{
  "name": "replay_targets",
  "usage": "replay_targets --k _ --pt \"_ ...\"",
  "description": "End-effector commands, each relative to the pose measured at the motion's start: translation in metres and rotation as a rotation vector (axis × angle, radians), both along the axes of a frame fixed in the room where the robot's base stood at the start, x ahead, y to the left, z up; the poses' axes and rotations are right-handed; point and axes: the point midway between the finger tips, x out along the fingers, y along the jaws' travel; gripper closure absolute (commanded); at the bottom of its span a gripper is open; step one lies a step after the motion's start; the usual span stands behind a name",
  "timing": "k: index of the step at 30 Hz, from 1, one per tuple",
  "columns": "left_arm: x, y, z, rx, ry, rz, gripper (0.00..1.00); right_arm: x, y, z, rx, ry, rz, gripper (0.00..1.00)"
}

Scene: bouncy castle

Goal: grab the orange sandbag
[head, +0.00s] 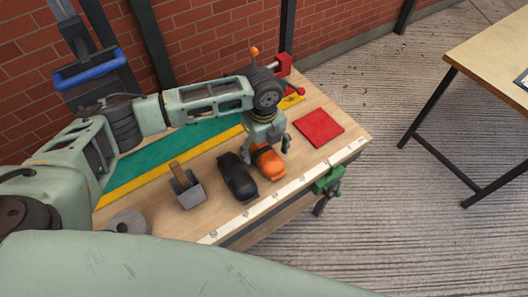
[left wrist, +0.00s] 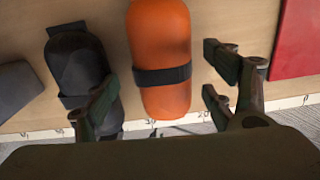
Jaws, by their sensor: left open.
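The orange sandbag (head: 269,163), with a black strap around it, lies on the wooden workbench beside a black sandbag (head: 237,178). It also shows in the left wrist view (left wrist: 162,40), upright in the picture between my gripper's fingers. The black sandbag (left wrist: 75,70) is left of it there, partly behind a finger. My left gripper (head: 265,148) is over the orange sandbag in the head view, pointing down. In the left wrist view my left gripper (left wrist: 160,98) has its fingers apart on either side of the orange sandbag, holding nothing. My right gripper is not in view.
A grey block with a wooden handle (head: 187,186) and a grey disc (head: 128,222) lie left on the bench. A red square (head: 319,127) lies to the right. A green clamp (head: 328,180) is on the front edge. Another table (head: 500,60) stands at the right.

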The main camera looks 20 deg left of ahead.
Motion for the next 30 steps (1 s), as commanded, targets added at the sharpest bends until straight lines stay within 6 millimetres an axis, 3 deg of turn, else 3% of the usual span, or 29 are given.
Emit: replay_targets --k 3,6,11,15,25,30 --pt "0.002 -0.001 -0.017 0.002 0.002 0.001 0.23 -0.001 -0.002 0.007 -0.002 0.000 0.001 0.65" --pt "0.002 -0.001 -0.027 0.001 0.001 0.000 0.23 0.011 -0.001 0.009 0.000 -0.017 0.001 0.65" --pt "0.003 -0.001 -0.032 0.001 -0.001 0.000 0.23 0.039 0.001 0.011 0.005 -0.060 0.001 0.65" --pt "0.002 -0.001 -0.032 0.001 -0.001 0.000 0.24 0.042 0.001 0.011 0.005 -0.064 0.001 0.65" --pt "0.003 -0.001 -0.031 0.001 -0.001 0.000 0.53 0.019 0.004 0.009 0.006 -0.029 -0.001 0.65" --pt "0.003 -0.001 -0.031 0.001 -0.001 0.000 0.68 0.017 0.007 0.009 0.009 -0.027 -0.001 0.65"
